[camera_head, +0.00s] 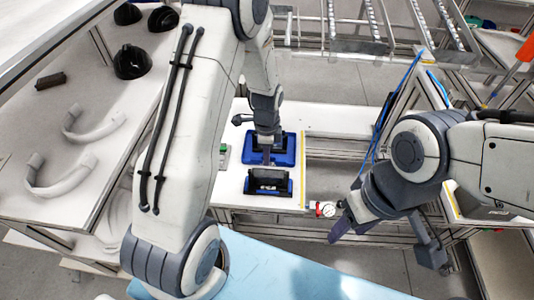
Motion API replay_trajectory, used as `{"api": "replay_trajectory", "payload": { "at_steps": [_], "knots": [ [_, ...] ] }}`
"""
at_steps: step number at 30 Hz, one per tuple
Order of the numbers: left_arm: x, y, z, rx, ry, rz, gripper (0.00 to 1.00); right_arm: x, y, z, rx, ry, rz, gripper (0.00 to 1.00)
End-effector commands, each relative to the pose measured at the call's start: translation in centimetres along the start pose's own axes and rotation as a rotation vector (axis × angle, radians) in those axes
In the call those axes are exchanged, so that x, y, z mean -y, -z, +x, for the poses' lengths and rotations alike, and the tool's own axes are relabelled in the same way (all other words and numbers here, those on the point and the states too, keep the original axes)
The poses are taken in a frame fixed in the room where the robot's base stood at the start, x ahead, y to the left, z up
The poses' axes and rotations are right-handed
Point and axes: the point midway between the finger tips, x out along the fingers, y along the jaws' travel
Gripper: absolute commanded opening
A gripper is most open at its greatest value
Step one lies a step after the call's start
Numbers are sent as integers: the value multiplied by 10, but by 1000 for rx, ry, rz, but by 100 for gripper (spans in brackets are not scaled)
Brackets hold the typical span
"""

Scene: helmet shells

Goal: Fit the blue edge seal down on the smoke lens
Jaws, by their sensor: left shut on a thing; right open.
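My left gripper (267,155) reaches down over the white bench. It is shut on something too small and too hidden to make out. Behind its fingers is a blue tray-like piece (287,158) with a raised rim. Just in front of it is a dark, curved piece (268,178) in a low blue holder (252,189); it may be the smoke lens. I cannot tell which blue part is the edge seal, or whether anything touches the lens. My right gripper (385,240) is open and empty, off the bench's right edge, its fingers spread apart.
A white shelf (100,90) on the left holds dark helmet shells (132,62) and pale curved bands (62,178). A small round gauge (327,209) sits by the bench's right corner. A light blue surface (280,270) lies in front. Metal racks (345,45) stand behind.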

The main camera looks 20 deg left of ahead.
Motion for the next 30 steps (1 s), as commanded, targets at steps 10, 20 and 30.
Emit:
{"api": "replay_trajectory", "payload": {
  "at_steps": [10, 20, 30],
  "knots": [
    [0, 0, 23, 0, 0, 0, 0, -1, -1, 17, 0, 0, 3, 53],
    [0, 0, 23, 0, 0, 0, 0, -1, -1, 17, 0, 0, 3, 53],
    [0, 0, 23, 0, 0, 0, 0, -1, -1, 16, 0, 0, 3, 53]
  ]
}}
